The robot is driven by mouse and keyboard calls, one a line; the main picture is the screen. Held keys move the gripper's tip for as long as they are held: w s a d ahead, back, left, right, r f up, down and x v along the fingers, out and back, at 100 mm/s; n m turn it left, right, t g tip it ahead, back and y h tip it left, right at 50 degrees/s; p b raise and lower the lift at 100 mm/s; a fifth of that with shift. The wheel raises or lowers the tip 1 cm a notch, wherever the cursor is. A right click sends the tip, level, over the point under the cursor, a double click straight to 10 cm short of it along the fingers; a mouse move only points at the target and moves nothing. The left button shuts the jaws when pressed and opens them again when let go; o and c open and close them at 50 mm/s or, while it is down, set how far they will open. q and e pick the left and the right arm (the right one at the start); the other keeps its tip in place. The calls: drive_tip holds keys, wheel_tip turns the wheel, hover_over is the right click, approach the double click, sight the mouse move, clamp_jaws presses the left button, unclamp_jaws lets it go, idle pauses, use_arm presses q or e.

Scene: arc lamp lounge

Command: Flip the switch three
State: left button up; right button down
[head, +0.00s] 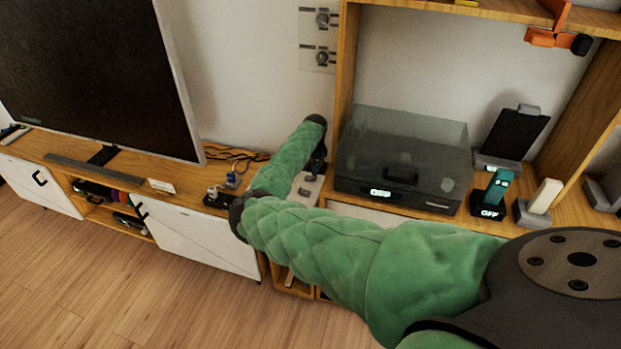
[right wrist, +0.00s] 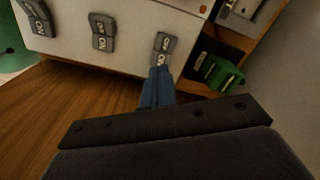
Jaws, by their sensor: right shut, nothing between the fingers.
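A white switch panel (right wrist: 130,55) fills the upper part of the right wrist view. Three grey rocker switches with ON/OFF lettering sit on it in a row: a left one (right wrist: 40,18), a middle one (right wrist: 103,32) and a right one (right wrist: 163,46). Which is number three is not marked. My right gripper (right wrist: 158,78) is shut and empty, its blue fingertips at the lower edge of the right switch; contact is unclear. In the head view, my right gripper (head: 318,165) is small and dark beside the pale panel (head: 308,188). My left gripper is not in view.
A turntable with a smoky cover (head: 400,150) stands on the wooden cabinet right of my gripper. A shelf upright (head: 346,70) rises beside it. Cables (head: 235,155) and plugs lie to the left, near a large television (head: 90,70). A green object (right wrist: 222,74) sits right of the panel.

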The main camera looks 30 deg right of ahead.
sight(314, 178)
drive_tip(key=shift+f+b, duration=0.5)
drive_tip(key=shift+f, duration=0.7)
idle(0.8)
drive_tip(key=shift+r, duration=0.1)
drive_tip(key=shift+r+p, duration=2.9)
drive_tip(key=shift+r, duration=0.55)
drive_tip(key=shift+w+a, duration=0.1)
